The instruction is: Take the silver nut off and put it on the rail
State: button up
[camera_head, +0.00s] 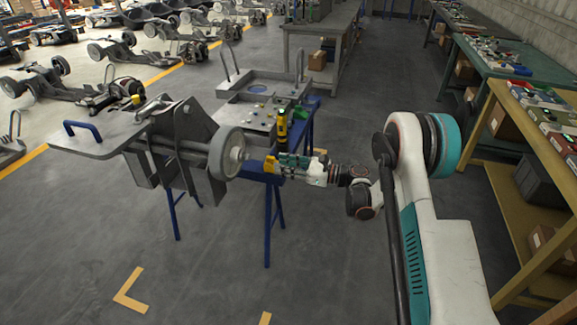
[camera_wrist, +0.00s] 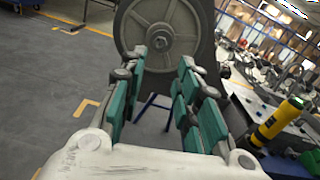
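The grey wheel (camera_head: 227,153) stands upright on the side of a metal chassis assembly. In the wrist view the wheel (camera_wrist: 185,22) fills the top middle, with a small silver nut (camera_wrist: 159,41) at its hub. My gripper (camera_head: 275,165) is beside the wheel's hub side, its fingers pointing at it. In the wrist view my gripper (camera_wrist: 162,66) is open, with its green-padded fingers spread and nothing between them. The nut appears just beyond the fingertips, apart from them. I cannot clearly pick out the rail.
A grey fixture plate (camera_head: 247,118) with small knobs lies behind the wheel on a blue-legged stand (camera_head: 268,225). A yellow and black tool (camera_head: 282,128) stands close behind my gripper; it also shows in the wrist view (camera_wrist: 274,123). The floor in front is clear.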

aim_at(249, 157)
jog(key=x, duration=0.9)
jog(key=shift+p, duration=0.3)
jog(key=shift+x, duration=1.15)
grip_shut()
jog(key=c, duration=0.6)
grip_release()
jog(key=shift+d, duration=0.1)
jog(key=shift+c, duration=0.5)
jog(key=shift+b+v, duration=0.7)
jog(key=shift+v, duration=1.3)
jog(key=shift+d+r, duration=0.1)
